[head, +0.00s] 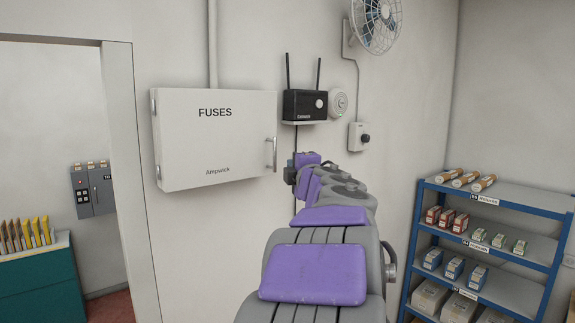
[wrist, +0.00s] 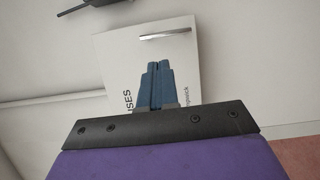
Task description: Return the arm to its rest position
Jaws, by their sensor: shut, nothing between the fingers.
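My arm reaches forward from the bottom of the head view toward the back wall, its purple and grey links stretched out. In the wrist view my gripper (wrist: 158,68) is shut, its two blue fingers side by side with nothing between them. The fingers show in front of the white fuse cabinet (wrist: 130,52), whose door handle (wrist: 165,34) lies beyond the fingertips. In the head view the fuse cabinet (head: 216,140) hangs left of my arm with its door looking shut. The fingertips are not clear in the head view.
A black router (head: 305,105) with two antennas is on the wall above the arm's far end. A fan (head: 377,22) is higher up. A blue shelf rack (head: 490,250) with boxes stands at the right. A doorway opens at the left, with a teal cabinet (head: 38,285) beyond.

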